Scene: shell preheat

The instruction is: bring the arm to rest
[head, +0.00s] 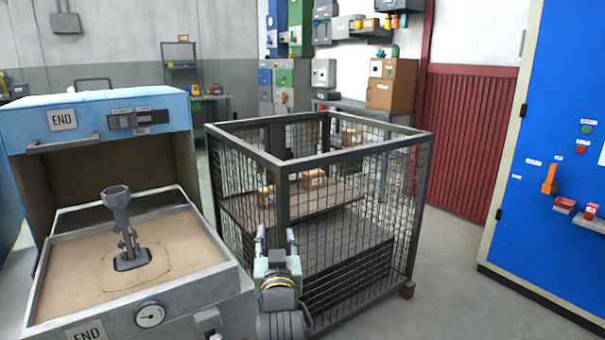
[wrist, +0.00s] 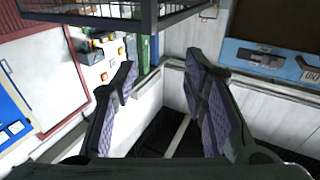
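My gripper (head: 276,238) shows at the lower middle of the head view, in front of the wire mesh cage (head: 345,152). Its two fingers point up and stand apart with nothing between them. In the wrist view my gripper (wrist: 163,72) is also open and empty, with purple ridged pads facing each other across a clear gap. My arm rises from the bottom edge of the head view. I cannot tell whether the gripper touches the cage.
A blue-hooded box marked END (head: 90,110) stands left, with a sand-filled tray (head: 180,245) holding a grey cup-topped piece (head: 125,230). The cage holds small boxes on a board. A blue panel (head: 560,120) stands right. Floor (head: 450,300) right of the cage is clear.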

